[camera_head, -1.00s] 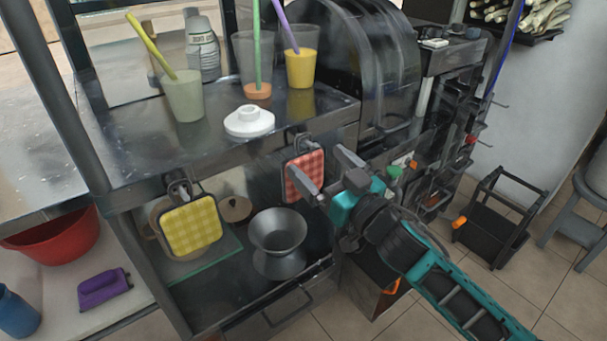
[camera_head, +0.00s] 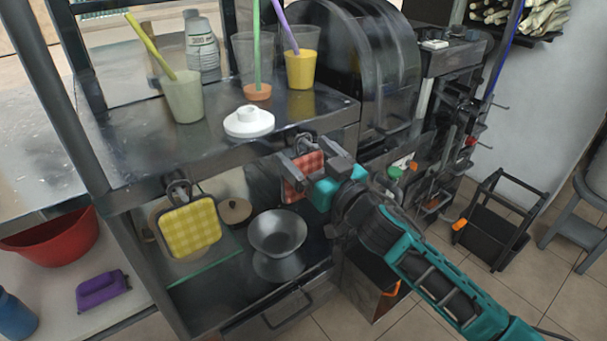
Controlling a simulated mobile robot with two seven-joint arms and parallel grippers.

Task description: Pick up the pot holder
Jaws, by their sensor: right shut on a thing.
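A red checkered pot holder (camera_head: 297,177) hangs from a hook below the front edge of the metal counter. My right gripper (camera_head: 308,170) is shut on it, with its dark fingers across the cloth and hiding part of it. A yellow checkered pot holder (camera_head: 191,227) hangs from another hook farther left, apart from my gripper. My left gripper does not show.
Cups with straws, such as a yellow one (camera_head: 300,68), and a white lid (camera_head: 249,121) stand on the counter (camera_head: 140,150) above. A grey metal bowl (camera_head: 277,233) sits on the shelf below. A black press (camera_head: 385,65) stands to the right.

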